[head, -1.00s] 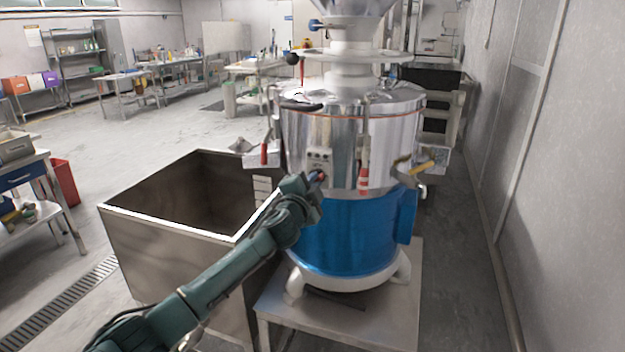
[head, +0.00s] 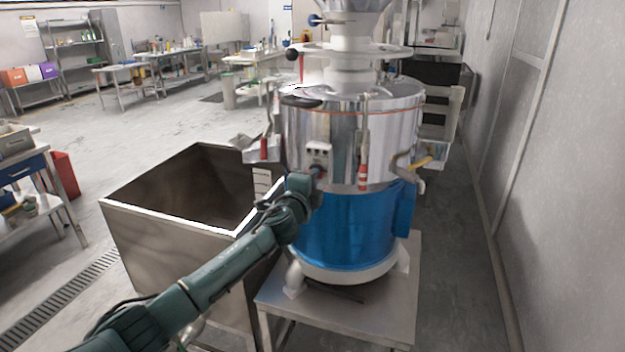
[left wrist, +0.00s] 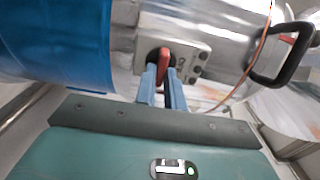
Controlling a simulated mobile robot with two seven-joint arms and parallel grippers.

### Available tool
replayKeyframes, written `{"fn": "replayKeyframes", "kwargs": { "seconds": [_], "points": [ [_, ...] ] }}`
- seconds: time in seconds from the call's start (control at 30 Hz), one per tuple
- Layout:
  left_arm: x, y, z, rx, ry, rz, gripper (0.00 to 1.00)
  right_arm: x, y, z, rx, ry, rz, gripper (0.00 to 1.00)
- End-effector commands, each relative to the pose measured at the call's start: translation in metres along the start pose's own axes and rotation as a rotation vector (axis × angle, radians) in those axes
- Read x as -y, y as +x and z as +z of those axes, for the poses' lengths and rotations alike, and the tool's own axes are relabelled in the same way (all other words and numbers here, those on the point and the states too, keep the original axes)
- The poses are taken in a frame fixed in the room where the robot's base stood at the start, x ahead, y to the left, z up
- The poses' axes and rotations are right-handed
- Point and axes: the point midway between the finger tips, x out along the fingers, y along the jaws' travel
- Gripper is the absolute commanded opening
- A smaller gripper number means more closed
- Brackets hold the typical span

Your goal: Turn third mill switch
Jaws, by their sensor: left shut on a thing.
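The mill (head: 350,225) has a polished steel upper drum and a blue lower drum. A small grey switch panel (head: 319,150) is on the front of the steel part. The panel also shows in the left wrist view (left wrist: 193,60). A red switch (left wrist: 164,58) stands out near the panel's end beside the blue drum. My left gripper (head: 318,177) is at the panel's lower end. In the left wrist view, its blue fingers (left wrist: 163,88) are closed about the red switch, which partly shows between and beyond them. My right gripper is not in view.
An open steel bin (head: 135,230) stands left of the mill. The mill rests on a low metal stand (head: 340,315). A curved spout (head: 405,170) and a red-white handle (head: 363,178) stick out near the panel. A wall (head: 560,180) is at the right.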

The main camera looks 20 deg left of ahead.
Motion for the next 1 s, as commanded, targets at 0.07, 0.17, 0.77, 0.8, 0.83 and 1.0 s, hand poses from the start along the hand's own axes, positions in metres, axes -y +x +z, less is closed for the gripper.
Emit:
{"fn": "replayKeyframes", "kwargs": {
  "seconds": [0.07,0.17,0.77,0.8,0.83,1.0],
  "points": [
    [0.0,0.0,0.0,-0.001,0.005,-0.001,0.0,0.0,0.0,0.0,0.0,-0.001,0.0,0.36],
    [0.0,0.0,0.0,-0.001,0.005,-0.001,0.0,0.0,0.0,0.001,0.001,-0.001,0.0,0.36],
    [0.0,0.0,0.0,0.0,0.002,0.0,0.33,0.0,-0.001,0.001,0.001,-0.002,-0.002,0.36],
    [0.0,-0.001,0.0,0.0,0.002,0.0,0.33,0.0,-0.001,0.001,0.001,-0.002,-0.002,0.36],
    [0.0,-0.002,0.0,0.0,0.002,0.0,0.33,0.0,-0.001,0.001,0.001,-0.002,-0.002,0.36],
    [0.0,-0.017,0.0,-0.001,0.002,-0.001,0.33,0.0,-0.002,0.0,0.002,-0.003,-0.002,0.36]
  ]
}}
